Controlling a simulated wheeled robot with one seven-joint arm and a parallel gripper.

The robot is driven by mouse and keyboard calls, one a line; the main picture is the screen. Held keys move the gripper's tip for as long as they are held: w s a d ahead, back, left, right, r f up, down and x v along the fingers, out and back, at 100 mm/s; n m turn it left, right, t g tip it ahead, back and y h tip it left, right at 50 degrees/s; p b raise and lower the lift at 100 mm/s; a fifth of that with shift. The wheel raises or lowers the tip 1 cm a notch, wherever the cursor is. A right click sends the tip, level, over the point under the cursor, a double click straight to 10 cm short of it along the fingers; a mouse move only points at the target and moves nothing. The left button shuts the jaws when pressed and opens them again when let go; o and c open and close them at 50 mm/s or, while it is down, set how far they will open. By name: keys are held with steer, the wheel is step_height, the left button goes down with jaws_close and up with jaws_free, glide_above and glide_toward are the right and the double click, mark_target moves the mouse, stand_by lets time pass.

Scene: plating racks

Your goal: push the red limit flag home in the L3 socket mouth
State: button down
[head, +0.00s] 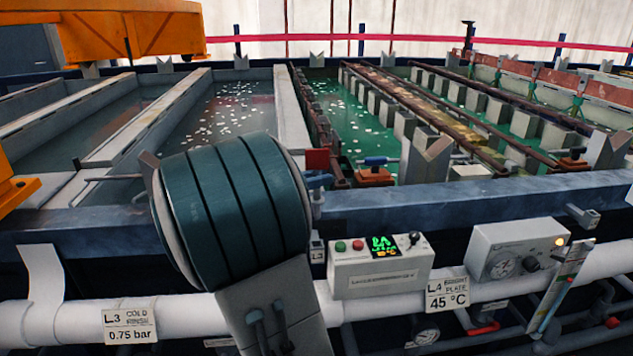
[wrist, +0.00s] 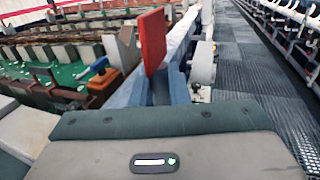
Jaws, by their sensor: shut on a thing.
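The red limit flag (wrist: 153,42) stands up beyond my gripper (wrist: 160,92) in the wrist view, its flat plate slightly tilted. My gripper is shut on the flag's lower part, which is mostly hidden behind my wrist housing. In the head view the red flag (head: 317,159) shows just right of my large teal wrist, above the tank rim. The L3 socket mouth is hidden or too small to make out, so I cannot tell how deep the flag sits.
A control box (head: 380,268) with buttons and a green display stands right of my arm, beside a gauge box (head: 518,252). A blue-handled orange clamp (head: 375,172) sits on the rim close to the flag. A grey V-shaped post (head: 427,158) rises farther right.

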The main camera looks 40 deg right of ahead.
steer(key=shift+f+b, duration=2.9)
steer(key=shift+b, duration=0.45)
steer(key=shift+b, duration=1.85)
steer(key=shift+f+b, duration=2.8)
steer(key=shift+b, duration=0.55)
steer(key=c, duration=1.3)
jaws_free()
steer(key=v, duration=1.4)
